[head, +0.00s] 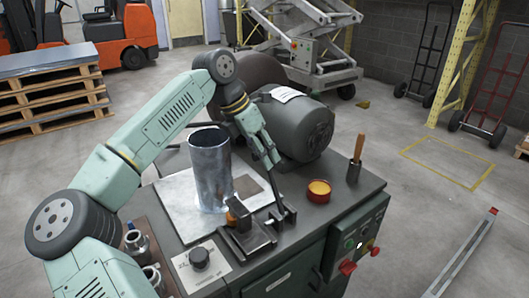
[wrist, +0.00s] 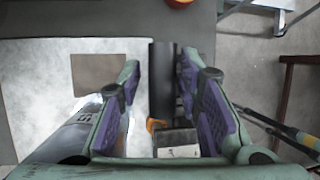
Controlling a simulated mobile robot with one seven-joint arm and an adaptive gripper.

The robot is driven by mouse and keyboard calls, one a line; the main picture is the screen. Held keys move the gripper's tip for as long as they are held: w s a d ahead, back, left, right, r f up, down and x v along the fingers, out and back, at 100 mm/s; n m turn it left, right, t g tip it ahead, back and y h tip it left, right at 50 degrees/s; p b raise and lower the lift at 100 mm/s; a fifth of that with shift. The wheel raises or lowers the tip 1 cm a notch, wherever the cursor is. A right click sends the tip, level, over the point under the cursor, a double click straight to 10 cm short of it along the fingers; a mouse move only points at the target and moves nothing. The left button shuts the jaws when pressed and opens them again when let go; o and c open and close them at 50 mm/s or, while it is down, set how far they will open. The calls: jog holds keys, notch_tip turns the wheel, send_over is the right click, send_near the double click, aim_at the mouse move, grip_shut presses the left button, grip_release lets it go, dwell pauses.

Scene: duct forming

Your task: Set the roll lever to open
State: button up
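A dark upright lever (head: 281,188), which looks like the roll lever, rises from a small black base on the bench beside the metal duct cylinder (head: 210,170). My gripper (head: 270,158) is at the lever's upper end. In the wrist view the dark round lever grip (wrist: 162,80) stands between my purple-padded fingers (wrist: 158,88). A gap shows on the grip's left, with a narrower one on its right. My gripper looks open around the grip. No open or shut marking is readable on the lever.
A black block with an orange part (head: 240,218) sits in front of the duct. An orange-filled cup (head: 318,190) and a wooden-handled tool (head: 357,152) stand to the right. A large grey motor (head: 300,125) is behind.

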jog(key=shift+o, duration=1.3)
jog(key=shift+w+a+f, duration=0.1)
jog(key=shift+a+f, duration=0.05)
jog(key=shift+f, duration=0.05)
jog(key=shift+r, duration=0.1)
jog(key=shift+r, duration=0.15)
jog(key=v, duration=1.1)
jog(key=shift+a+r, duration=0.15)
jog(key=shift+r, duration=0.1)
